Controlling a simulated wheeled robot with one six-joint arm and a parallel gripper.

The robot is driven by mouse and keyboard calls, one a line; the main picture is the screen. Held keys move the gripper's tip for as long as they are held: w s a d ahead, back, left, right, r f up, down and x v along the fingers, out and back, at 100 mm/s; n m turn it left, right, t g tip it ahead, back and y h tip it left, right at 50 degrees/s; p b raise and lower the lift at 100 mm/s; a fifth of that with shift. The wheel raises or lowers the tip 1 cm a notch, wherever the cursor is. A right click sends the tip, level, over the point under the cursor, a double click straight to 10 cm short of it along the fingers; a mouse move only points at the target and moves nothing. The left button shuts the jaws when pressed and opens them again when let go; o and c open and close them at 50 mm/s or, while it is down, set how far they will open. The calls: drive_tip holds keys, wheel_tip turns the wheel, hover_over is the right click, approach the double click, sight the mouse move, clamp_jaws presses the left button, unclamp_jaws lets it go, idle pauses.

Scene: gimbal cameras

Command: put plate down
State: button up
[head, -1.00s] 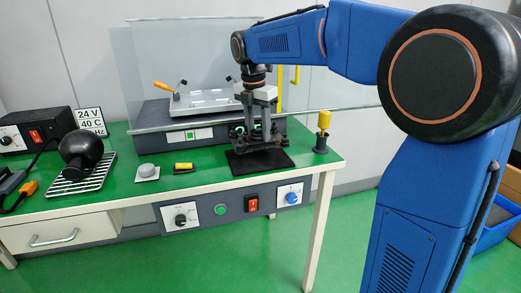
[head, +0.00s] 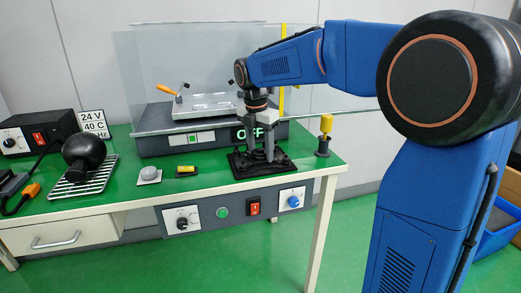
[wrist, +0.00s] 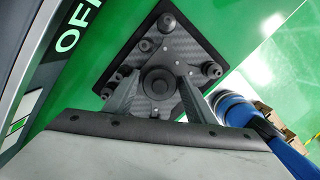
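The plate (wrist: 162,43) is a dark carbon-fibre square with several round posts at its corners and a round knob in the middle. In the head view the plate (head: 240,168) lies low at the black mat's place near the table's front right and covers most of it. My gripper (head: 260,157) points down over the plate's middle, its two grey fingers apart. The plate's underside is hidden.
A grey unit (head: 190,140) with a lit OFF sign stands behind, with a clear panel (head: 130,85). A yellow-handled tool (head: 325,128) stands close right of the plate. A grey button (head: 149,175) and a yellow item (head: 187,171) lie left.

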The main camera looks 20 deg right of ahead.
sight(258, 153)
drive_tip(key=shift+o, duration=0.2)
wheel_tip(258, 153, up, 12)
drive_tip(key=a, duration=0.1)
drive_tip(key=s+d+f+m+t, duration=0.1)
drive_tip(key=s+d+f+m, duration=0.2)
drive_tip(key=s+m, duration=0.45)
drive_tip(key=s+d+f+m+t, duration=0.1)
drive_tip(key=s+d+f+m, duration=0.3)
drive_tip(key=s, duration=0.7)
drive_tip(key=s+d+f+m+t+y, duration=0.1)
drive_tip(key=s+f+m+t, duration=0.1)
drive_tip(key=s+f+m, duration=1.1)
drive_tip(key=shift+s+f, duration=0.45)
drive_tip(key=shift+s, duration=0.5)
